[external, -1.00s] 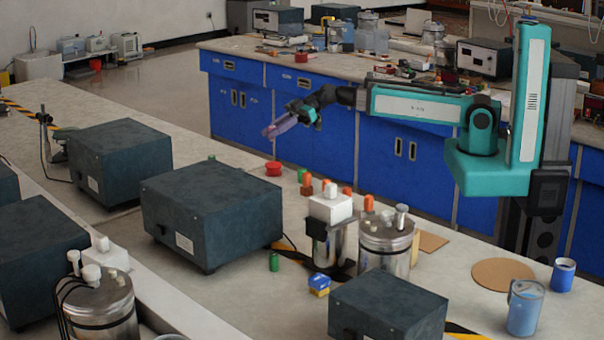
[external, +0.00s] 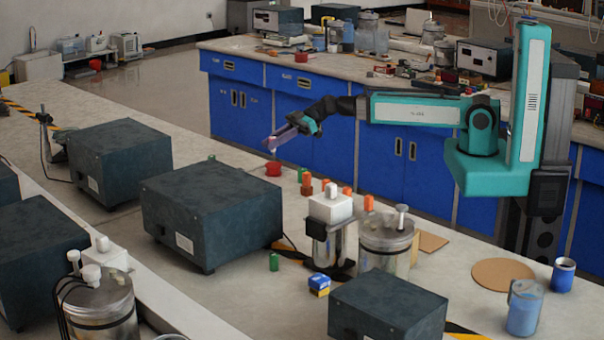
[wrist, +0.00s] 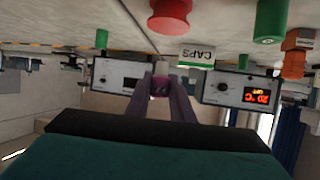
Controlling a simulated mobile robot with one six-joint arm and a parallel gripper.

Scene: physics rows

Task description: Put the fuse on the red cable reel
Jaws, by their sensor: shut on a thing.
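My gripper (external: 271,145) is shut on the fuse, a small dull pinkish piece between the fingertips; the fuse shows in the wrist view (wrist: 160,89), mostly hidden by the fingers. The fingers slope down to the left. The red cable reel (external: 273,169) stands on the bench, just below the fingertips in the external view. In the wrist view the reel (wrist: 170,14) is at the top edge, partly cut off. A gap shows between the fuse and the reel in both views.
A large dark instrument box (external: 212,210) stands left of and nearer than the reel. Green and orange pieces (external: 307,185) stand to its right, near a white-topped jar (external: 330,208). A box marked CAPS (wrist: 196,56) shows in the wrist view.

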